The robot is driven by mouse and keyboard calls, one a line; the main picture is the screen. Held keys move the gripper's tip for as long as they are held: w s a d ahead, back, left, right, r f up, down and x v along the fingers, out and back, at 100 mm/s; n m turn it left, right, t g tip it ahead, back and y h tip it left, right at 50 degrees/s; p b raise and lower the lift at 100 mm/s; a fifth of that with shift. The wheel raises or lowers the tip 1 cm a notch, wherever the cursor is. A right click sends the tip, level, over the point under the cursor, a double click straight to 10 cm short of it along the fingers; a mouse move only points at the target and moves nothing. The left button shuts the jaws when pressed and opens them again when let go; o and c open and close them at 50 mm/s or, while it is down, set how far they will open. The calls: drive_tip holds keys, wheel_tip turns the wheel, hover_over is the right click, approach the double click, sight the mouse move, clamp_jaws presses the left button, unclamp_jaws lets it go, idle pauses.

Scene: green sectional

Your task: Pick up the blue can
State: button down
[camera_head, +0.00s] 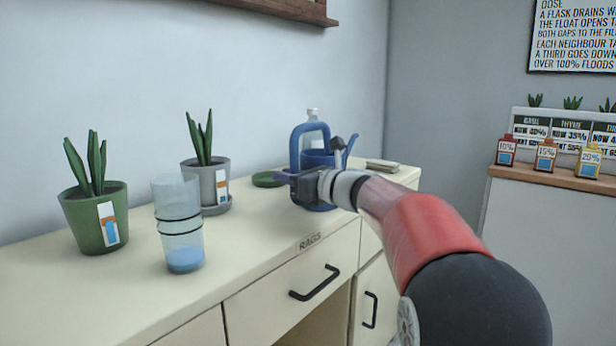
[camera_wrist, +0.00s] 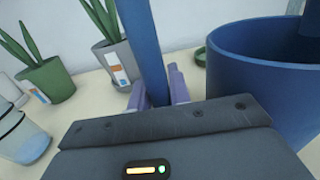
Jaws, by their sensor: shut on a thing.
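The blue can is a watering can (camera_head: 316,157) with a tall looped handle and a thin spout, at the far right end of the cream counter. In the wrist view its round open body (camera_wrist: 250,85) is at the right, and its handle (camera_wrist: 146,45) runs down between my fingers. My gripper (camera_head: 284,177) is in front of the can and hides much of its body. In the wrist view my gripper (camera_wrist: 158,92) has its purple fingers shut on the handle, one on each side. I cannot tell whether the base touches the counter.
A clear beaker (camera_head: 181,225) with blue liquid, a green potted plant (camera_head: 95,218) and a grey potted plant (camera_head: 206,185) stand to the left. A green saucer (camera_head: 267,179) and a clear bottle (camera_head: 311,118) are close by the can. The wall is right behind.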

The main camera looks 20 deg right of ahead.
drive_tip(key=shift+r, duration=0.2)
wheel_tip(320, 180, up, 20)
drive_tip(key=p, duration=0.5)
drive_tip(key=shift+f, duration=0.1)
idle(0.9)
drive_tip(key=shift+s+d, duration=0.1)
